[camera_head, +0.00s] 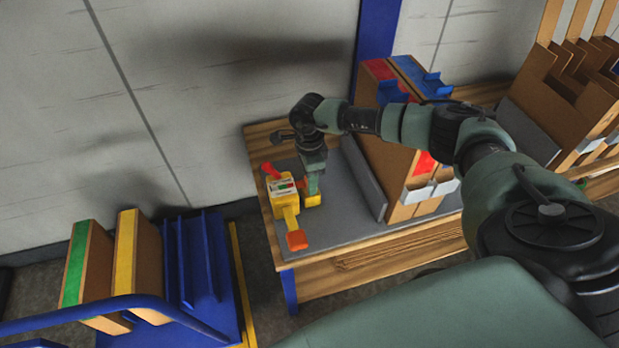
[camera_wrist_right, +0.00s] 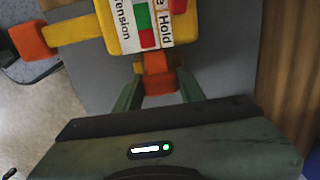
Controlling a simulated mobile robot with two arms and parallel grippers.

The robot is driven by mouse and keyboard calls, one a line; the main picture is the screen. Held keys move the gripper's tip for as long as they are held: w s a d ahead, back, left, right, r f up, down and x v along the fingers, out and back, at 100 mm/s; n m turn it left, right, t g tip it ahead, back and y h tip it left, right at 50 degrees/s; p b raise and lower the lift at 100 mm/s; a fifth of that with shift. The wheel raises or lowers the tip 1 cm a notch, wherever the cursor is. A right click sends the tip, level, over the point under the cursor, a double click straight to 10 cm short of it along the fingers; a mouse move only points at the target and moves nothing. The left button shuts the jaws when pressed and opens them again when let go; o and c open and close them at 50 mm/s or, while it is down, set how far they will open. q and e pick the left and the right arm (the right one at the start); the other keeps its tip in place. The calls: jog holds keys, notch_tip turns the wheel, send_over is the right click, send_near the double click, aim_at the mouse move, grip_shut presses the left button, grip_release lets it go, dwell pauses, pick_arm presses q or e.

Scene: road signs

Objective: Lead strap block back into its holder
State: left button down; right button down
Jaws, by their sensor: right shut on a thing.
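The strap block (camera_head: 284,193) is a yellow body with a white label, red and green patches and orange ends. It is at the left part of the grey-topped wooden bench, with one orange end toward the front. My right gripper (camera_head: 313,186) points down at its right side. In the right wrist view the strap block (camera_wrist_right: 128,32) shows "Tension" and "Hold". My right gripper's fingers (camera_wrist_right: 160,92) are around an orange and yellow piece of it. I cannot tell whether it touches the bench. No separate holder can be made out. My left gripper is out of view.
The bench (camera_head: 350,240) has a grey top with some free room in front. Tall brown boxes (camera_head: 375,150) with red and blue tops stand right of the gripper. A blue rack (camera_head: 200,265) with green- and yellow-striped boxes (camera_head: 85,265) stands left of the bench.

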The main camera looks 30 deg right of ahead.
jog(key=c, duration=0.8)
grip_release()
jog(key=shift+o, duration=0.2)
jog(key=shift+r, duration=0.1)
notch_tip(320, 180, up, 8)
jog(key=shift+f, duration=0.2)
